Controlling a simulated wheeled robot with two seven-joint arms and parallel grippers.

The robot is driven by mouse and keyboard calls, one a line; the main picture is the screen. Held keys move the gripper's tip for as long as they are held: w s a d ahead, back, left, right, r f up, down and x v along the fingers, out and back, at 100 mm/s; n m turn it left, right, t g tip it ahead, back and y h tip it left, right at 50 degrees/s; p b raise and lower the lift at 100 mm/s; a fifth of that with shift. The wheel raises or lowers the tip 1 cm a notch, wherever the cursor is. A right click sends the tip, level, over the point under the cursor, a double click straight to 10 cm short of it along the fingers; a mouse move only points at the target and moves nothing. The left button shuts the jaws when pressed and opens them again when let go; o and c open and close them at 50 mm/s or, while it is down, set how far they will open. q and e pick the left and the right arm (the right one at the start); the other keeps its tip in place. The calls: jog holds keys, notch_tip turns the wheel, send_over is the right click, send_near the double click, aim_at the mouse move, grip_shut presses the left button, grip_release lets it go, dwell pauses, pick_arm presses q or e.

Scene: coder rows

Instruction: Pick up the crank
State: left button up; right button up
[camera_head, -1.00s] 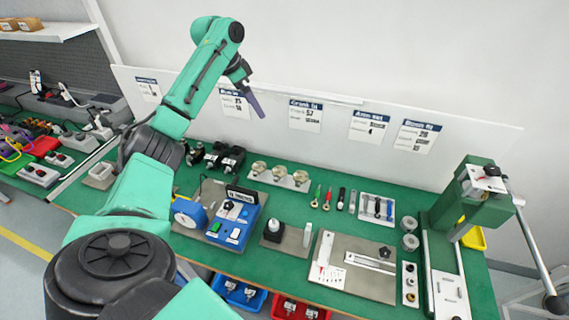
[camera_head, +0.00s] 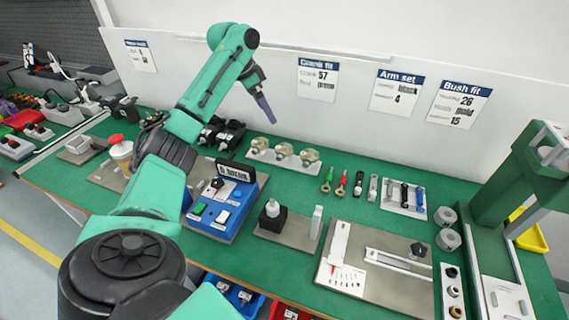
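My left arm comes in from the left. Its gripper (camera_head: 264,103) is raised in front of the white back panel, above the bench and touching nothing. Its fingers show edge-on, so I cannot tell if they are open or shut. My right gripper is out of view. I cannot tell for sure which part is the crank. A green-ended part (camera_head: 327,180), a red-ended part (camera_head: 342,183), a black part (camera_head: 358,184) and a grey part (camera_head: 373,187) lie in a row on the green bench. A sheet headed "Crank fit" (camera_head: 317,80) hangs behind them.
A white tray (camera_head: 388,206) of dark and blue arms lies right of the row. A grey plate (camera_head: 404,290) with a slotted bar is in front. A green press (camera_head: 524,185) stands at right. A blue box (camera_head: 224,209) and a rack (camera_head: 280,161) of metal parts stand left of the row.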

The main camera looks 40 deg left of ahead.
aim_at(283, 148)
pick_arm(q)
jog(key=x, duration=0.5)
jog(key=p+x, duration=0.1)
jog(key=x, duration=0.5)
jog(key=s+x, duration=0.1)
jog(key=x, duration=0.4)
jog(key=shift+w+a+f, duration=0.15)
jog(key=shift+f, duration=0.4)
jog(key=shift+r, duration=0.1)
jog(key=c, duration=1.4)
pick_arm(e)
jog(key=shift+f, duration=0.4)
